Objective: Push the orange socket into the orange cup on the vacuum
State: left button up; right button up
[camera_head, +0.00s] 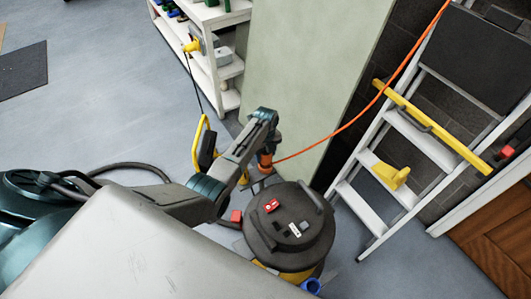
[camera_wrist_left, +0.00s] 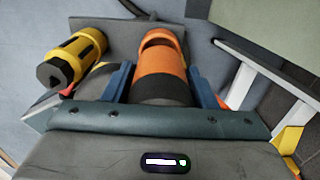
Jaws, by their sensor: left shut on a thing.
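The vacuum (camera_head: 292,245), with a round dark lid over a yellow base, stands at the lower middle of the head view. An orange socket with a dark band (camera_head: 265,161) hangs at the end of my left arm, just behind the vacuum, with an orange cable at it. In the wrist view the orange socket (camera_wrist_left: 160,62) sits between the two blue-grey fingers of my left gripper (camera_wrist_left: 163,85), which is shut on it. I cannot make out the orange cup apart from the socket. My right gripper is not in view.
A ladder (camera_head: 410,130) holding a yellow level (camera_head: 432,127) leans at the right. The orange cable (camera_head: 370,105) crosses a pale panel (camera_head: 310,70). A white shelf (camera_head: 205,65) stands at the back. A yellow and black object (camera_wrist_left: 75,58) lies beside the socket. Floor at left is mostly clear.

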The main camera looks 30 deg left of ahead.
pick_arm(q)
jog(key=shift+f+b, duration=1.2)
jog(key=shift+f, duration=0.5)
jog(key=o, duration=1.4)
jog(key=shift+c, duration=0.2)
jog(key=shift+r, duration=0.1)
notch_tip(320, 180, up, 11)
jog(key=shift+f+p, duration=0.15)
jog(key=shift+p, duration=0.15)
jog(key=shift+s+f, duration=0.1)
